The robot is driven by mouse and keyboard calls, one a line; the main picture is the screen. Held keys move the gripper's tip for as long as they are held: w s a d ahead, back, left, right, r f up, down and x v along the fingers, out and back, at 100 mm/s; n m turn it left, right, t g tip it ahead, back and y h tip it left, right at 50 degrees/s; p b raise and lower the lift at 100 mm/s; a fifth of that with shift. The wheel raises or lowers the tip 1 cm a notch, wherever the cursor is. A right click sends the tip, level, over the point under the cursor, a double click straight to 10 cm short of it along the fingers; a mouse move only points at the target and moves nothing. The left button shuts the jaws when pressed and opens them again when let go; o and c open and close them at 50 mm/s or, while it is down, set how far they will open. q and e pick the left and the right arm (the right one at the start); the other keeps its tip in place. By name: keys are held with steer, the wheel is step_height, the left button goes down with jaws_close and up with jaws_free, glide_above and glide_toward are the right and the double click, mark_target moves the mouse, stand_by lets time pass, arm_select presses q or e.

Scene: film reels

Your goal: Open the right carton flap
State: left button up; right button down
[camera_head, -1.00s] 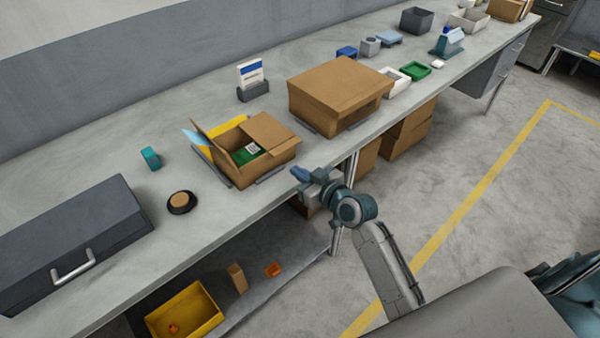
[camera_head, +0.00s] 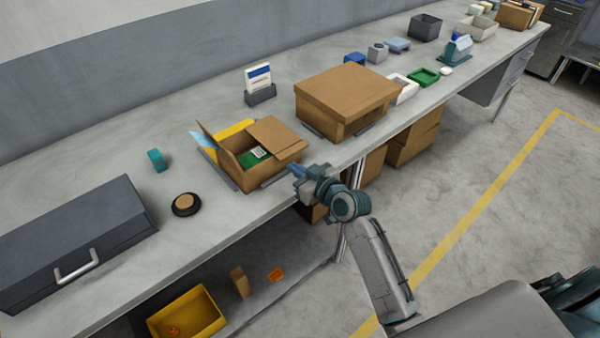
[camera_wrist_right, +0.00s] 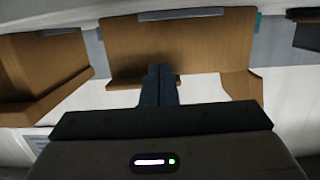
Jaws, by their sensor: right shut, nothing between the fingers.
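The open-top brown carton (camera_head: 252,178) stands near the table's front edge. Its left flap (camera_head: 208,140) stands up and leans outward. Its right flap (camera_head: 272,136) still spans the right part of the opening, its outer edge seeming slightly raised. A green item with a white label (camera_head: 256,154) shows inside. My right gripper (camera_head: 296,171) is shut and empty, just right of the carton by the flap's outer edge; contact is unclear. In the right wrist view, the shut fingers (camera_wrist_right: 159,84) point at the carton wall (camera_wrist_right: 180,42). My left gripper is not in view.
A larger closed carton (camera_head: 345,95) stands to the right, and a small stand with a white-and-blue box (camera_head: 258,80) behind. A black-and-tan disc (camera_head: 186,203), a teal object (camera_head: 156,159) and a dark toolbox (camera_head: 75,240) are on the left. Bare tabletop lies between them.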

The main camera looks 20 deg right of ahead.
mark_target(298, 150)
steer(key=shift+r+x, duration=0.2)
steer(key=shift+x, duration=0.9)
steer(key=shift+s, duration=0.2)
steer(key=shift+r, duration=0.15)
steer(key=shift+w+d+r+p, duration=0.1)
steer(key=shift+d+r+p, duration=0.1)
steer(key=shift+r+p, duration=0.45)
steer(key=shift+w+d+r+p, duration=0.15)
steer(key=shift+r+p, duration=0.25)
steer(key=shift+r, duration=0.45)
steer(key=shift+s, duration=0.1)
steer(key=shift+d+r+p, duration=0.5)
steer(key=shift+r, duration=0.3)
